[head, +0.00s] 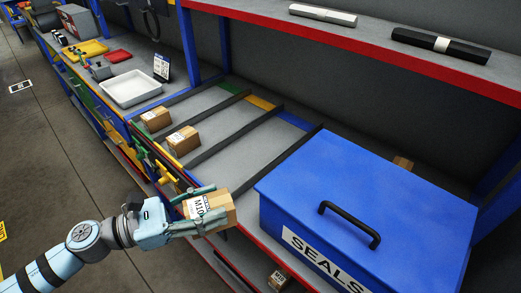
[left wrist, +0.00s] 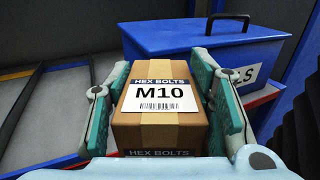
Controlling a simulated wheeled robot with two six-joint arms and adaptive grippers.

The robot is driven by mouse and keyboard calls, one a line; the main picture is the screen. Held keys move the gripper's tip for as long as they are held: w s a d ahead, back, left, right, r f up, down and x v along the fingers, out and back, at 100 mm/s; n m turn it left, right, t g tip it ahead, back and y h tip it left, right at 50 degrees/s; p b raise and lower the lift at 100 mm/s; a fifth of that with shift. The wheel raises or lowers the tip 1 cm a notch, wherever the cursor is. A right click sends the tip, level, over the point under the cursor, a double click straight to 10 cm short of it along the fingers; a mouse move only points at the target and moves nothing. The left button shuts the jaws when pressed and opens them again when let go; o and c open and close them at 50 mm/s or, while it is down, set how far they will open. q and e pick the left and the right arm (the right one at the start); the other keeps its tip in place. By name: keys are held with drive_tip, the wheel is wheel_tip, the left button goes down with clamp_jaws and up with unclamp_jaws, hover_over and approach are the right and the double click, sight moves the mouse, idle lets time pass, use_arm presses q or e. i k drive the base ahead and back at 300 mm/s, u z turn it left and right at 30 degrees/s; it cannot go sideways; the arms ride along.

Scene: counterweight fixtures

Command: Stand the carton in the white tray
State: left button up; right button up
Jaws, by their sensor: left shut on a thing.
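My left gripper (head: 193,213) is shut on a brown carton (head: 219,219) in the head view, in front of the shelf's red edge. In the left wrist view the carton (left wrist: 160,131) sits between both fingers, and its white label reads HEX BOLTS M10. The white tray (head: 131,89) stands on the bench farther back at the upper left of the head view, apart from the gripper. Its visible inside looks empty. My right gripper is not in view.
Two other cartons, a nearer one (head: 182,140) and a farther one (head: 155,119), lie in lanes between dark dividers. A blue SEALS box (head: 365,205) stands right of the held carton. A small sign (head: 161,67) stands behind the tray. A red-edged shelf (head: 375,52) overhangs the back.

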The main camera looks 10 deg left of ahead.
sight(128, 97)
drive_tip(key=k, duration=1.55)
drive_tip(key=u, duration=1.35)
drive_tip(key=i, duration=1.3)
drive_tip(key=z, duration=2.4)
drive_tip(key=i, duration=1)
drive_tip(key=u, duration=0.3)
